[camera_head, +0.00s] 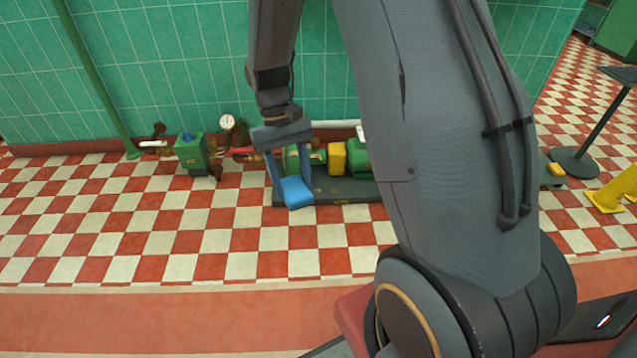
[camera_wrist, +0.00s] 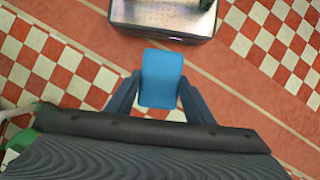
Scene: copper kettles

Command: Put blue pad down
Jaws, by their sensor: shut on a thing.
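The blue pad (camera_head: 296,192) is held between the two fingers of my gripper (camera_head: 290,186). In the head view it hangs in front of the green and yellow pump set, above the checkered floor. In the wrist view the blue pad (camera_wrist: 161,78) sits between the fingertips of my gripper (camera_wrist: 160,92), with a finger on each side of it. The pad looks flat and rectangular with rounded corners. My arm hides much of the right middle of the head view.
A green and yellow pump set on a dark base (camera_head: 345,190) stands by the tiled wall. A green box (camera_head: 191,153) and a gauge (camera_head: 227,121) are left of it. Yellow stands (camera_head: 612,190) are at far right. Checkered floor (camera_head: 120,230) is clear at left. A dark-edged platform (camera_wrist: 165,33) lies beyond the pad.

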